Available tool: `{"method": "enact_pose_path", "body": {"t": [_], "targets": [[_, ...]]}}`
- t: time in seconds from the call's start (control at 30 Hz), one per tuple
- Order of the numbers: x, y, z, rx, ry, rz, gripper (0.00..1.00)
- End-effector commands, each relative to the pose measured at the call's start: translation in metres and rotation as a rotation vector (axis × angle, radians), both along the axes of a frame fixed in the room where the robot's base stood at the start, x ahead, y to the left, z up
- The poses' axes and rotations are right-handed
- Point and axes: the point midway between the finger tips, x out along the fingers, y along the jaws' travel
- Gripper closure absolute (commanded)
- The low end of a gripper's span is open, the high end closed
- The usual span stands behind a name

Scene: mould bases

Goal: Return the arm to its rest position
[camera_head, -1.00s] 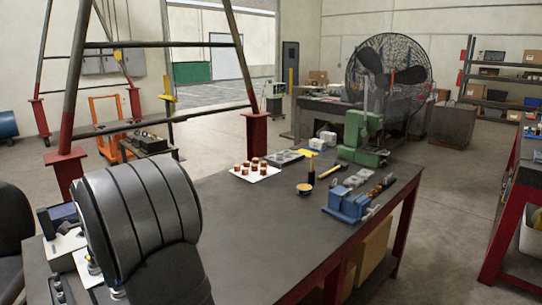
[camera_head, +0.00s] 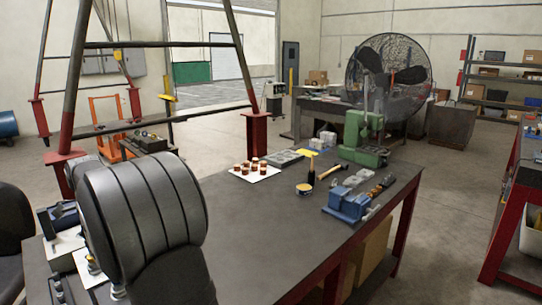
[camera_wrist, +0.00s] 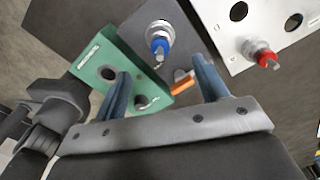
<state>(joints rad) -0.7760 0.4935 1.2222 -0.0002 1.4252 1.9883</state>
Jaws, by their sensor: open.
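In the wrist view my gripper (camera_wrist: 160,70) is open, its two blue-grey fingers well apart, with nothing held between them. Beyond the fingers is a green plate (camera_wrist: 104,52) with holes. Next to it is a dark grey plate (camera_wrist: 128,28) bearing a blue-tipped fitting (camera_wrist: 160,44). At the right is a pale plate (camera_wrist: 225,40) with holes and a red-tipped fitting (camera_wrist: 265,58). A small orange piece (camera_wrist: 182,82) shows near the right finger. In the head view my large grey arm link fills the lower left, and my gripper cannot be seen there.
The workbench (camera_head: 260,225) has a clear middle. On it are a white sheet with copper-coloured pieces (camera_head: 262,175), a blue vise (camera_head: 347,203), a hammer (camera_head: 328,172) and a green press (camera_head: 362,140). A red-legged frame (camera_head: 66,125) stands close behind my arm.

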Motion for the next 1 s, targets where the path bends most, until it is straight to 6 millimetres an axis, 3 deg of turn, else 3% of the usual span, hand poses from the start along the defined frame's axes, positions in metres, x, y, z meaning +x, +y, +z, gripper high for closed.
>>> {"method": "enact_pose_path", "body": {"t": [0.47, 1.0], "targets": [[0.000, 0.000, -0.098, -0.003, 0.003, 0.000, 0.33], [0.000, 0.000, 0.011, 0.003, -0.003, 0.000, 0.33]]}}
